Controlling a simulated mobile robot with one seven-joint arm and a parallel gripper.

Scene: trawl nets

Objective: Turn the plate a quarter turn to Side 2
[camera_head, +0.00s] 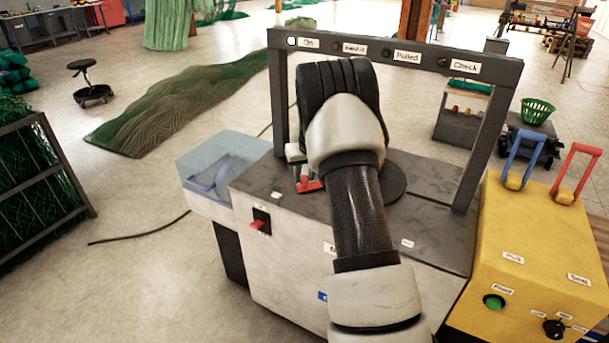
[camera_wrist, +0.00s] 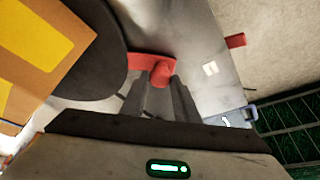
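The plate (camera_head: 396,180) is a dark round disc on top of the grey machine, largely hidden by my arm in the head view. Its dark edge also shows in the wrist view (camera_wrist: 112,82). A yellow and tan block (camera_wrist: 40,40) overlaps it there; the head view hides this block. A red handle (camera_wrist: 144,61) reaches out from the plate's rim and ends in a round knob; part of it shows in the head view (camera_head: 309,185). My gripper (camera_wrist: 162,82) has its fingers on either side of the knob, with no clear gap. Side markings on the plate are not readable.
A dark frame (camera_head: 490,130) with labelled lamps arches over the machine top; my wrist is at its opening. A clear-lidded bin (camera_head: 215,175) adjoins the left. A red switch (camera_head: 257,225) is on the front. A yellow cabinet (camera_head: 520,225) stands close on the right.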

